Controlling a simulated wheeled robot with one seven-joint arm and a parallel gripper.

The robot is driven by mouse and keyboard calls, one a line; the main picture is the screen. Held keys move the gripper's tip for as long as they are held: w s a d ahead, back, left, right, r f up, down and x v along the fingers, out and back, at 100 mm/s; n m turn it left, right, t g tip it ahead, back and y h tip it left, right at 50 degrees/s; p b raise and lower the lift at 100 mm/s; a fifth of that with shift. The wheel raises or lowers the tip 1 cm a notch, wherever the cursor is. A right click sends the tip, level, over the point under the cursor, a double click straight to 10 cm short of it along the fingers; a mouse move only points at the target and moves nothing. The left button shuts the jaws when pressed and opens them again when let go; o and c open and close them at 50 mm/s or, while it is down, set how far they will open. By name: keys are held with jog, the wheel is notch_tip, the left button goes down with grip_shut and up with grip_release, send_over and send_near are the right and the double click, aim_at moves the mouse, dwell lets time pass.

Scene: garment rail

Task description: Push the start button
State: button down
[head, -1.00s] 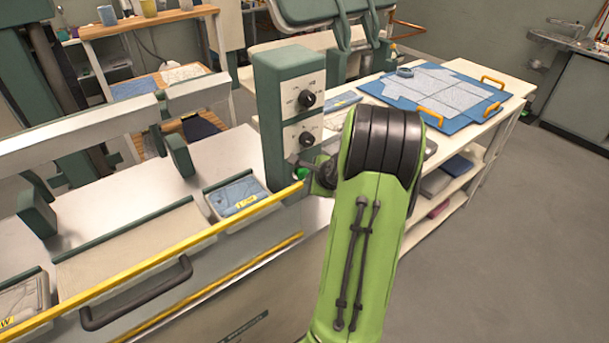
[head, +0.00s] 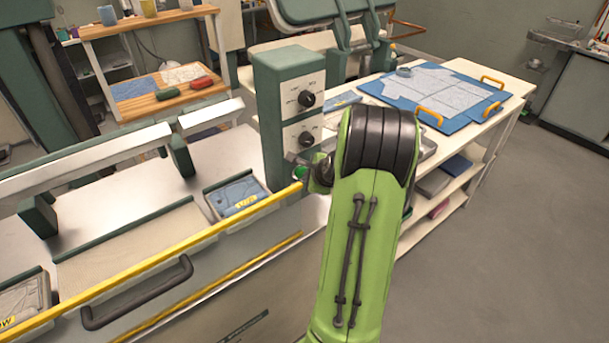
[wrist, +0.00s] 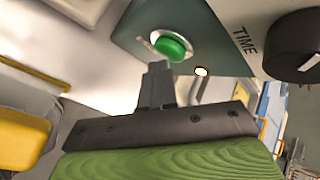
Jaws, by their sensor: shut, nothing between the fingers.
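The green start button (wrist: 172,46) is a round cap in a pale ring on the dark green control box. It shows in the head view (head: 300,173) low on the box's front, partly covered by my gripper. My gripper (wrist: 158,68) is shut and empty, its fingertips just below the button in the wrist view. I cannot tell whether they touch it.
The control box (head: 287,85) carries black dials (head: 306,99). A small lamp (wrist: 201,71) glows beside the button. A yellow rail (head: 170,265) runs along the machine's front edge. A table with a blue board (head: 470,122) stands behind my arm.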

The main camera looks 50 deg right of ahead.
jog(key=shift+s+a, duration=0.25)
jog(key=shift+s, duration=0.7)
jog(key=shift+s+a+b, duration=0.2)
jog(key=shift+s+b, duration=0.05)
jog(key=shift+s, duration=0.55)
jog(key=shift+s+a+b, duration=0.15)
jog(key=shift+s+b, duration=0.15)
jog(key=shift+s, duration=0.55)
jog(key=shift+s+a+b, duration=0.2)
jog(key=shift+s+b, duration=0.05)
jog(key=shift+s, duration=0.55)
